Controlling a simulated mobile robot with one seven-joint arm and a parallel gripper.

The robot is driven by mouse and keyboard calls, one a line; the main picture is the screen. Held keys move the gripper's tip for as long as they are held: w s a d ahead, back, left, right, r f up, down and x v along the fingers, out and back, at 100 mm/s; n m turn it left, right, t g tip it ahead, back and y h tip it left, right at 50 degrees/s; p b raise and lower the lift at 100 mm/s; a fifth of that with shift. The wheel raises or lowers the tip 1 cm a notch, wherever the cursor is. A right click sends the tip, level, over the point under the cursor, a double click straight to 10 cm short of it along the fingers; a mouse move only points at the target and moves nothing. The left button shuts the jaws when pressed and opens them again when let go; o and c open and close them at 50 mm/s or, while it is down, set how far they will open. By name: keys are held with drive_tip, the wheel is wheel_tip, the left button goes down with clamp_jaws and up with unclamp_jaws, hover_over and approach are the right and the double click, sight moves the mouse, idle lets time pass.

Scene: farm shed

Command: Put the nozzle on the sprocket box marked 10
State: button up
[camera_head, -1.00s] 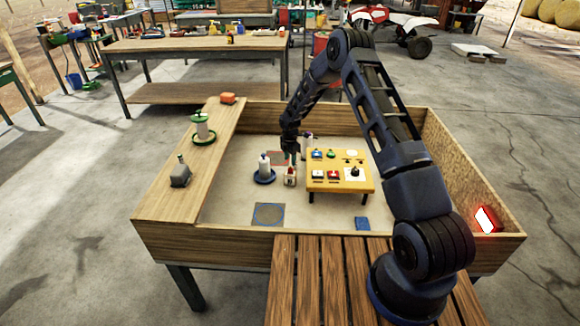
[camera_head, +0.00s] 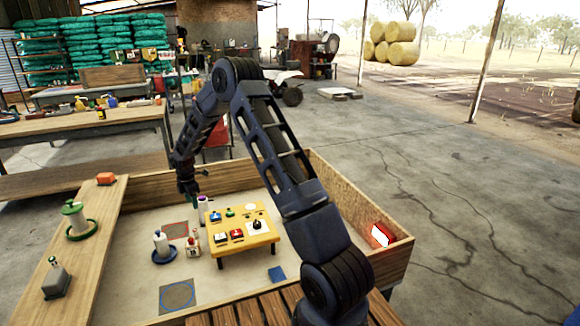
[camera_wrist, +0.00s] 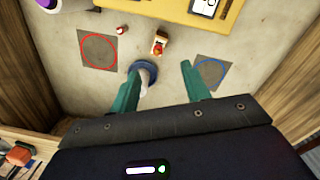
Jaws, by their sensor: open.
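A small pale box (camera_head: 193,250) with a dark mark, too small to read for certain, stands on the tray floor left of the yellow table. A small red piece, perhaps the nozzle (camera_wrist: 158,49), shows on top of the box in the wrist view; from this distance I cannot tell its exact shape or fit. My gripper (camera_head: 187,192) hangs above and behind the box in the head view. Its green fingers (camera_wrist: 161,88) are spread in the wrist view, with nothing held between them. The box lies beyond the fingertips, apart from them.
A white bottle on a blue dish (camera_head: 164,256) stands left of the box. The yellow table (camera_head: 260,241) carries several small items. A purple-topped white cylinder (camera_head: 202,207) stands behind. Red-circle (camera_wrist: 99,66) and blue-circle (camera_wrist: 211,72) mats lie flat. Wooden walls (camera_head: 350,205) enclose the tray.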

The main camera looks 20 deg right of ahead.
drive_tip(key=s+d+r+m+t, duration=0.1)
drive_tip(key=s+d+r+m, duration=0.4)
drive_tip(key=r, duration=0.5)
drive_tip(key=s+d+r+m, duration=0.2)
drive_tip(key=s+d+r, duration=0.45)
drive_tip(key=r, duration=0.25)
drive_tip(key=s+d+r+m+t, duration=0.1)
drive_tip(key=s+d+r+m, duration=0.35)
drive_tip(key=d+r, duration=0.4)
drive_tip(key=s+d+r+m, duration=0.2)
drive_tip(key=s+d+m, duration=0.1)
drive_tip(key=s, duration=0.7)
drive_tip(key=s+d+r+m+t, duration=0.1)
drive_tip(key=s+d+r+m, duration=0.1)
drive_tip(key=s, duration=0.8)
drive_tip(key=s+d+r+m+t, duration=0.1)
drive_tip(key=s+d+m, duration=0.3)
drive_tip(key=s, duration=0.6)
drive_tip(key=shift+s+d+r+m, duration=0.15)
drive_tip(key=shift+d+r+m, duration=0.25)
drive_tip(key=shift+r+m, duration=0.6)
drive_tip(key=shift+f+m, duration=0.25)
